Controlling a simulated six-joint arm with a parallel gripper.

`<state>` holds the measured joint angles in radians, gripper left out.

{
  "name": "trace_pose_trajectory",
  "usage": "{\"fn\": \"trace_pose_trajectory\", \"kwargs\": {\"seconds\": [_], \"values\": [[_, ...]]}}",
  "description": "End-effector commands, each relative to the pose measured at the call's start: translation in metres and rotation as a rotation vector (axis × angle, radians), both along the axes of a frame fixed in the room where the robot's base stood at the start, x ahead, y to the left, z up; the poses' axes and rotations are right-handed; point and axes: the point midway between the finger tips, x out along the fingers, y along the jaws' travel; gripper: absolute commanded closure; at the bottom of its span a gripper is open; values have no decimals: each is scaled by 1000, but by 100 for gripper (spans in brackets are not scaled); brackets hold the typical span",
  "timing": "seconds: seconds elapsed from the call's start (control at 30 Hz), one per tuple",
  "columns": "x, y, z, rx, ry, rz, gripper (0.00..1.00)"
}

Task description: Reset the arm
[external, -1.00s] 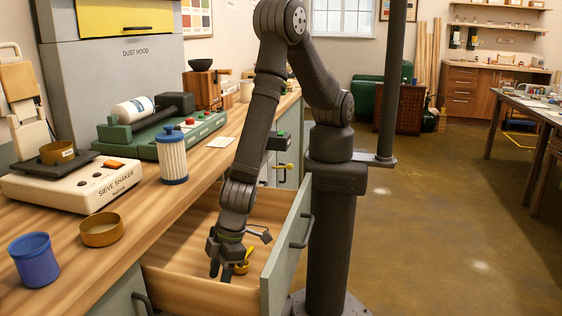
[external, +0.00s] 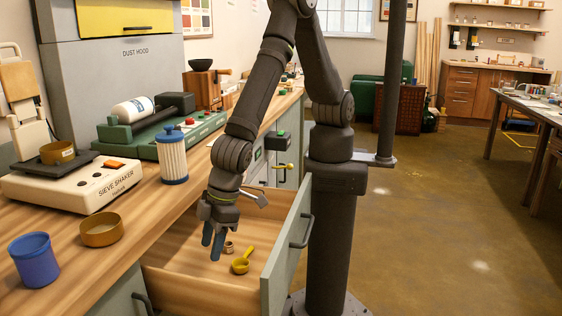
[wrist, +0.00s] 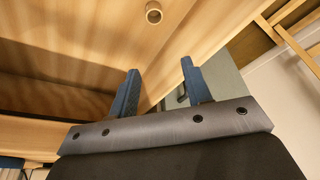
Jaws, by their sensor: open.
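My gripper (external: 212,246) is open and empty, pointing down above the left part of the open drawer (external: 185,291). Its two blue fingers stand apart in the wrist view (wrist: 160,82), with nothing between them. A yellow scoop (external: 241,264) lies on the drawer floor, to the right of and below my fingers and apart from them. A small tan ring or cup (external: 229,247) is in the drawer beside the fingers. A similar small round piece (wrist: 153,12) shows at the top of the wrist view.
The counter to the left holds a blue cup (external: 35,260), a brass sieve ring (external: 101,230), the sieve shaker (external: 75,186) and a blue-lidded filter jar (external: 173,156). The drawer front with its handle (external: 300,231) stands out toward my column. The floor at right is clear.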

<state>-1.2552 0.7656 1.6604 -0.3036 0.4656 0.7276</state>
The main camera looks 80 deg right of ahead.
Motion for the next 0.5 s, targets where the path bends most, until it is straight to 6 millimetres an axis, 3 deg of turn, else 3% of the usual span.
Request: {"fn": "trace_pose_trajectory", "kwargs": {"seconds": [0.5], "values": [[0, 1, 103, 4, -2, -1, 55]]}}
